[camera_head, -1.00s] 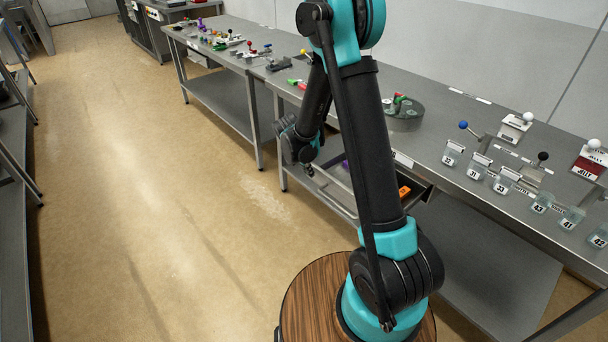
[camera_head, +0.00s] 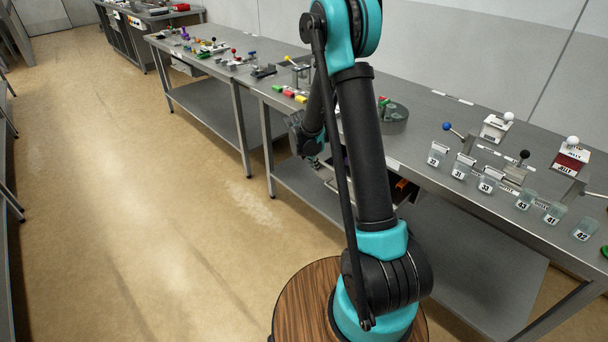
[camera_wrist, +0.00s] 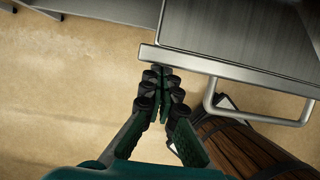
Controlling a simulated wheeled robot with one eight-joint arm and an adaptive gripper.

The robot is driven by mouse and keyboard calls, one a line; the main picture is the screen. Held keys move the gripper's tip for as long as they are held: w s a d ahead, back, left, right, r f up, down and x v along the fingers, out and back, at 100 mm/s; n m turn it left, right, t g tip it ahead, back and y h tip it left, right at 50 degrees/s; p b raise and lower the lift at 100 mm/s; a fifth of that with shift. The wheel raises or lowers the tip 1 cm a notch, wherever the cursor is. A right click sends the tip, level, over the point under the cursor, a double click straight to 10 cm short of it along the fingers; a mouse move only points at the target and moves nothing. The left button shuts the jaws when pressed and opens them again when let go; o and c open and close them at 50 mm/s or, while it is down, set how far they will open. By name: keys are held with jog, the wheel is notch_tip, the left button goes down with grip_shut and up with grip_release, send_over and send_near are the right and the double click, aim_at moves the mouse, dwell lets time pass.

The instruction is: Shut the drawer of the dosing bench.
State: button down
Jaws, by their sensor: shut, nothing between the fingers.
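The dosing bench (camera_head: 480,210) is a long steel bench on the right in the head view. Its drawer (camera_head: 322,172) stands partly out under the front edge, mostly behind my arm. An orange item shows in it. In the wrist view, the drawer front (camera_wrist: 225,71) is a pale metal strip with a bar handle (camera_wrist: 262,119) below it. My gripper (camera_wrist: 161,78) is shut and empty, its fingertips close to the left end of that strip. I cannot tell if they touch.
A lower shelf (camera_head: 470,265) runs underneath. The floor (camera_head: 150,220) to the left is clear.

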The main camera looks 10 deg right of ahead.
jog(key=w+d, duration=0.2)
jog(key=d, duration=0.1)
jog(key=w+d, duration=0.3)
jog(key=d, duration=0.1)
jog(key=w+d, duration=0.3)
jog(key=d, duration=0.1)
jog(key=shift+r, duration=0.1)
jog(key=shift+a, duration=0.1)
